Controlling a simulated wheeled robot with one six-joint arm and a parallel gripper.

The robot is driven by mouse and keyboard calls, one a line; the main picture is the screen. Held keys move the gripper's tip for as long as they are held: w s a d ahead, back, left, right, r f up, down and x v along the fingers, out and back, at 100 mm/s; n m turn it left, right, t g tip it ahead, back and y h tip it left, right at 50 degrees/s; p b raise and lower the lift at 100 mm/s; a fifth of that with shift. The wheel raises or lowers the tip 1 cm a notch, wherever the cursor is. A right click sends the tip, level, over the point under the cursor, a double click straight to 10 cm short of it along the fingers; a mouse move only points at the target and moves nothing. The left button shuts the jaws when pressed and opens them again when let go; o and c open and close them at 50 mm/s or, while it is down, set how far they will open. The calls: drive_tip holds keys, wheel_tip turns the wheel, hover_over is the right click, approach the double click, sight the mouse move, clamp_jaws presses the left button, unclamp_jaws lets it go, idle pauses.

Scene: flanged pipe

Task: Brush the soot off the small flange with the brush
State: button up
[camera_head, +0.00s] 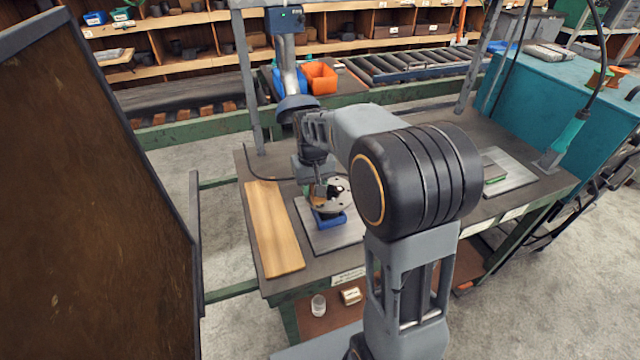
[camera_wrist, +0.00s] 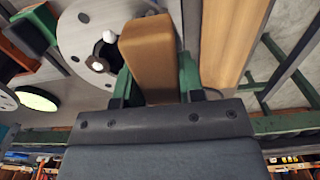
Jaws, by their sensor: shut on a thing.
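My gripper (camera_wrist: 156,78) has its green fingers shut on the brush, whose brown wooden block (camera_wrist: 150,50) shows in the wrist view. Its bristles are hidden. A round grey flange (camera_wrist: 78,42) with bolt holes and a dark central bore lies beside and behind the brush in the wrist view. In the head view, a flange disc (camera_head: 342,205) with black patches sits over a blue support (camera_head: 329,221), below my gripper (camera_head: 318,180). I cannot tell whether the brush touches the flange.
A wooden board (camera_head: 272,228) lies on the workbench left of the grey plate (camera_head: 345,237). A dark panel (camera_head: 90,200) stands at the left. A second disc (camera_wrist: 6,100) shows at the wrist view's left edge.

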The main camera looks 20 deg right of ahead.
sight(344, 188)
drive_tip(key=shift+d+f, duration=0.1)
drive_tip(key=shift+d, duration=2.75)
drive_tip(key=shift+d+p, duration=0.4)
drive_tip(key=shift+d, duration=1.05)
drive_tip(key=shift+r, duration=0.25)
wheel_tip(344, 188, up, 7)
drive_tip(key=p, duration=0.5)
drive_tip(key=shift+p, duration=0.35)
